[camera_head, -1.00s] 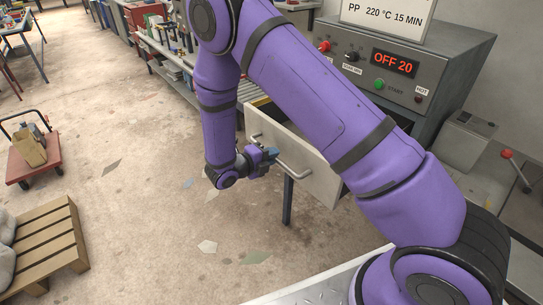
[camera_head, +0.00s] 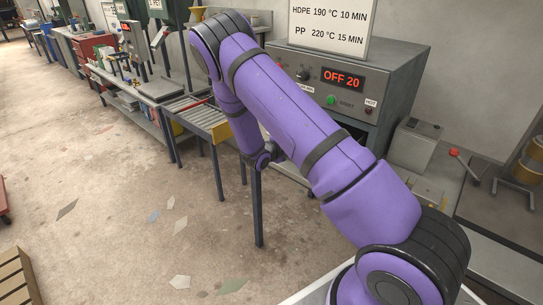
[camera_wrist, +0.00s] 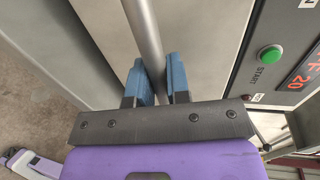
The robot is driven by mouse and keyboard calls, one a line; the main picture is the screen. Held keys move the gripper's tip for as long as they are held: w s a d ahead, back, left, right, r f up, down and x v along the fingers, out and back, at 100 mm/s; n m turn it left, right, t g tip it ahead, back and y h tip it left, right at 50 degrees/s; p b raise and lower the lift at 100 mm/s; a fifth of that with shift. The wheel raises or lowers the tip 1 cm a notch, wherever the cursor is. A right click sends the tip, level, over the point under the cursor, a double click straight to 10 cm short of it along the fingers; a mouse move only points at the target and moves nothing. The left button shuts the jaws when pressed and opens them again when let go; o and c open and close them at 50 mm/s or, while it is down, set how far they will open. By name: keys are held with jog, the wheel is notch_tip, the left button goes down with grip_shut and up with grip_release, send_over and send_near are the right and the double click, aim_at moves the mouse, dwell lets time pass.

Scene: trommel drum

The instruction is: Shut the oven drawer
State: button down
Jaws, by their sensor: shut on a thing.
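The grey oven (camera_head: 400,75) stands at the right in the head view, with its display reading OFF 20. Its drawer is mostly hidden there behind my purple arm. In the wrist view, the pale drawer front (camera_wrist: 205,40) lies beside the oven's control panel, with a dark strip between them. The round metal handle (camera_wrist: 143,22) runs between the two blue fingers of my gripper (camera_wrist: 158,80), which is shut on it. The head view hides the fingers. I cannot tell whether the drawer is fully in.
A roller conveyor (camera_head: 200,112) and a long workbench (camera_head: 135,95) stand left of the oven. A grey box (camera_head: 412,145) stands to its right. A wooden pallet (camera_head: 12,280) is at the lower left.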

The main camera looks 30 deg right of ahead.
jog(key=x, duration=0.2)
jog(key=r+x, duration=0.1)
jog(key=x, duration=0.3)
jog(key=shift+w+d+r, duration=0.1)
jog(key=shift+w+d, duration=0.05)
jog(key=shift+d, duration=0.3)
jog(key=shift+w+d, duration=0.2)
jog(key=shift+d, duration=0.45)
jog(key=shift+r, duration=0.1)
jog(key=c, duration=1.1)
grip_release()
jog(key=shift+d, duration=0.15)
jog(key=v, duration=1.1)
